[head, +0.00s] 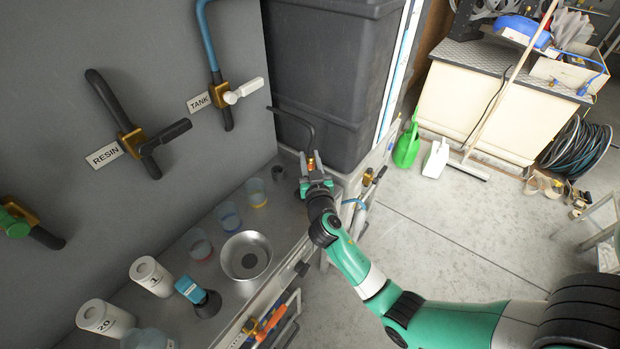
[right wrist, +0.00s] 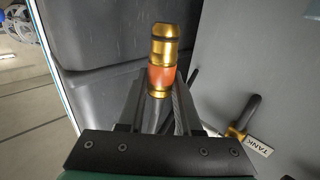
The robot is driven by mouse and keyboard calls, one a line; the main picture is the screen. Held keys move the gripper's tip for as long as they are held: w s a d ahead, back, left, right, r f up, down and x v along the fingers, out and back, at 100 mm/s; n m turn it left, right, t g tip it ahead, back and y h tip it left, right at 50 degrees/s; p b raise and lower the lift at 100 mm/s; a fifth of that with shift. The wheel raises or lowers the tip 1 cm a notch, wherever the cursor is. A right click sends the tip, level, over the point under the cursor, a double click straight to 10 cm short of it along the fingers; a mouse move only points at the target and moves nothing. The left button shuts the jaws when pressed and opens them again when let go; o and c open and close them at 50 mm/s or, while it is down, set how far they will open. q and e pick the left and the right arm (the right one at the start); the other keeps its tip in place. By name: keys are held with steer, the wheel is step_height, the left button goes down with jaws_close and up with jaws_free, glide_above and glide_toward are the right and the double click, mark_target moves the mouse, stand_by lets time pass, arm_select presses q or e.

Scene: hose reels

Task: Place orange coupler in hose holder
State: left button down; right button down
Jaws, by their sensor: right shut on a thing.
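The orange coupler (head: 311,163), with brass ends, is held between the fingers of my right gripper (head: 310,172). It also shows in the right wrist view (right wrist: 161,77), where the fingers close on its lower part and its brass tip points up, free. In the head view a dark hose (head: 295,115) curves down toward the coupler; I cannot tell if they join. A brass fitting (head: 368,177) sits at the bench edge to the right of the gripper. I cannot tell which fitting is the hose holder. My left gripper is in neither view.
A dark grey bin (head: 325,75) stands just behind the gripper. Cups, a metal bowl (head: 246,256) and white containers (head: 152,276) crowd the bench to the left. Wall valves are labelled TANK (head: 199,102) and RESIN (head: 104,154). The floor at the right is mostly open.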

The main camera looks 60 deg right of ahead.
step_height(320, 180, down, 5)
steer(key=b, duration=0.3)
steer(key=shift+r, duration=0.1)
steer(key=shift+f, duration=0.2)
steer(key=c, duration=0.6)
jaws_free()
steer(key=shift+r, duration=0.1)
